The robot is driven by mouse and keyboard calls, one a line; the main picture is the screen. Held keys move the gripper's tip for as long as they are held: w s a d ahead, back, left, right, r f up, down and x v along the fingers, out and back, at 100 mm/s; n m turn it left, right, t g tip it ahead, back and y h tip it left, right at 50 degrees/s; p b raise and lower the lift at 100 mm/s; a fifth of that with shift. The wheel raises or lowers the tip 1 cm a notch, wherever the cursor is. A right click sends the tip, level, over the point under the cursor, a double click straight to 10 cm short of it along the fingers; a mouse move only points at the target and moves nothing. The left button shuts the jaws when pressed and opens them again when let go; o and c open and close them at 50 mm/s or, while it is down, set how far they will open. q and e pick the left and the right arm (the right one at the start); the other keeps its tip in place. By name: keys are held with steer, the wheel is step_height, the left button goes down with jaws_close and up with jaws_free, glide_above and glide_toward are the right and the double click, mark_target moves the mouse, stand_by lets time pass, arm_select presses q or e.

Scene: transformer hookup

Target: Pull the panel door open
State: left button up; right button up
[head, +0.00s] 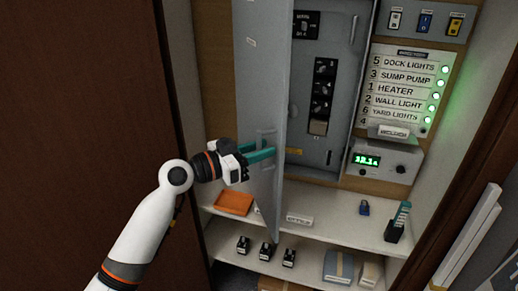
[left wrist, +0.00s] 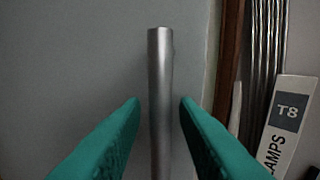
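The grey panel door (head: 262,75) stands ajar in the head view, swung out from the grey electrical panel (head: 335,60). Its vertical metal bar handle (left wrist: 160,100) runs down the middle of the left wrist view. My left gripper (head: 262,154) is at the door's handle, low on the door. Its two teal fingers (left wrist: 160,108) are apart, one on each side of the bar. A narrow gap shows between each fingertip and the bar. The far side of the grip is partly hidden in the head view. My right gripper is not in view.
A labelled breaker list (head: 405,88) with green lights and a meter box (head: 383,165) are right of the panel. Below is a shelf (head: 340,222) with an orange tray (head: 233,203), a blue padlock (head: 364,208) and small items. A brown wooden surface (head: 80,100) stands at the left.

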arm_select(q)
jaws_close()
steer(key=w+a+b, duration=0.1)
steer(key=a+b, duration=1.1)
steer(key=a, duration=0.7)
steer(key=shift+a+b, duration=0.3)
steer(key=shift+a, duration=0.1)
steer(key=shift+o, duration=0.8)
jaws_free()
